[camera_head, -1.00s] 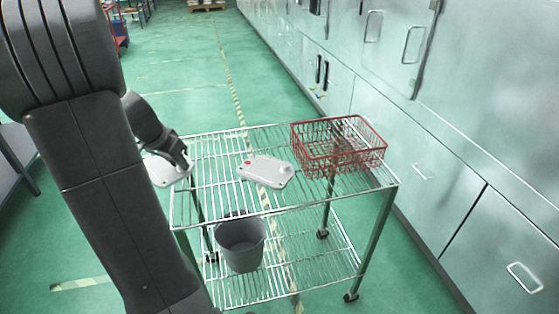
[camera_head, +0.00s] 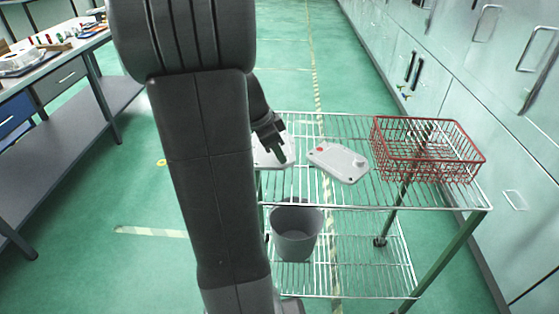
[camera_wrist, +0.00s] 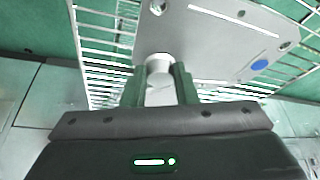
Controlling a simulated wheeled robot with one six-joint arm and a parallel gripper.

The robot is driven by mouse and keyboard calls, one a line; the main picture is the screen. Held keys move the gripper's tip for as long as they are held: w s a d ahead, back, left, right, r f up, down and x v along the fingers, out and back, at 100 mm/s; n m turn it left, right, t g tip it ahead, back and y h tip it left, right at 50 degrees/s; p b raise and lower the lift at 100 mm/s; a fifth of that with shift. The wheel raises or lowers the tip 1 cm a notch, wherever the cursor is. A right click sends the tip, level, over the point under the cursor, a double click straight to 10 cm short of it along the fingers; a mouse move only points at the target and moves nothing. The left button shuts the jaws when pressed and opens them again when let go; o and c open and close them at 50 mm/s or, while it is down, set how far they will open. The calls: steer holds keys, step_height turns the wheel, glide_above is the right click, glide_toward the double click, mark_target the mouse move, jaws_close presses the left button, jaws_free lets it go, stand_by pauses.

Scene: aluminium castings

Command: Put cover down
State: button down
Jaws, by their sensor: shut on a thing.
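A white cover (camera_head: 268,156) with a knob is held by my gripper (camera_head: 278,150) at the left end of the trolley's upper wire shelf. My arm hides part of this cover. In the wrist view my gripper (camera_wrist: 160,88) is shut on the knob, and the cover plate (camera_wrist: 228,38) carries a blue oval mark. Wire shelf bars show past the plate's edges; I cannot tell whether the plate touches them.
A red wire basket (camera_head: 428,150) stands on the right of the upper shelf (camera_head: 400,195). A grey bucket (camera_head: 296,238) is on the lower shelf. A workbench (camera_head: 65,50) with items stands at the left, cabinets (camera_head: 500,60) at the right. Bare shelf shows in front of the second cover.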

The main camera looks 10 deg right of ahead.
mark_target(277, 160)
steer(key=shift+f, duration=1.75)
steer(key=shift+f+b, duration=0.15)
steer(key=shift+b, duration=0.15)
steer(key=c, duration=1.1)
jaws_free()
steer(key=shift+c, duration=0.2)
steer(key=shift+a+r, duration=0.1)
steer(key=shift+r, duration=0.35)
steer(key=p+v, duration=0.1)
steer(key=v, duration=1)
steer(key=shift+r, duration=0.25)
